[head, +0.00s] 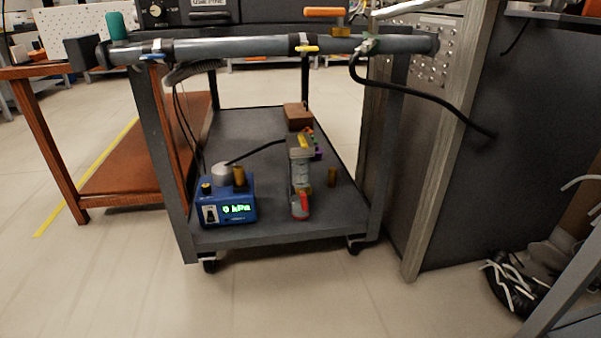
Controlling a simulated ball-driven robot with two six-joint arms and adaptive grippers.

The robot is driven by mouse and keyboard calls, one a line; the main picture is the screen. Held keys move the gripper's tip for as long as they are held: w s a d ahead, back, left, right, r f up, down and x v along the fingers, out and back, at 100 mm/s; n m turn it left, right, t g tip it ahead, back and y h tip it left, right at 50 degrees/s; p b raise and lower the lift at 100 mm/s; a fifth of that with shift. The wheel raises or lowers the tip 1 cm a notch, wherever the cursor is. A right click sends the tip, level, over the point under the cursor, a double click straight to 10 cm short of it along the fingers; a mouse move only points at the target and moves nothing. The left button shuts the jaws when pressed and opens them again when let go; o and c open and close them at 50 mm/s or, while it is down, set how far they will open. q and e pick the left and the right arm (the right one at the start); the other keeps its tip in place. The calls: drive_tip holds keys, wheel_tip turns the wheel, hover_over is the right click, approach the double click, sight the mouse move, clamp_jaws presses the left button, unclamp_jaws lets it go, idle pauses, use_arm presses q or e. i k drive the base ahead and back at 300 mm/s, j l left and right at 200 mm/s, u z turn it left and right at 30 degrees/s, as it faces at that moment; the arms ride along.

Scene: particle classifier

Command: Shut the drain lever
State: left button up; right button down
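Neither of my grippers is in view. No lever is labelled as the drain lever, so I cannot tell which one it is. A red lever-like part (301,206) sits at the bottom of a clear cylinder (300,172) on the cart's lower shelf. An orange handle (325,11) lies roughly level above a brass body on the grey pipe (230,47). A small yellow handle (307,49) and a small blue handle (152,58) lie along the pipe. Whether any of them is open or shut is too small to tell.
A blue gauge box (228,218) reading 0 kPa stands on the lower shelf (270,235) of the wheeled cart. A black hose (425,92) hangs from the pipe's right end. A brown bench (62,71) stands left, a grey cabinet (430,200) right.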

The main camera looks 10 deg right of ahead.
sight(303, 200)
drive_tip(key=i+j, duration=0.2)
drive_tip(key=i, duration=0.4)
drive_tip(key=i+j+u, duration=0.1)
drive_tip(key=i, duration=0.5)
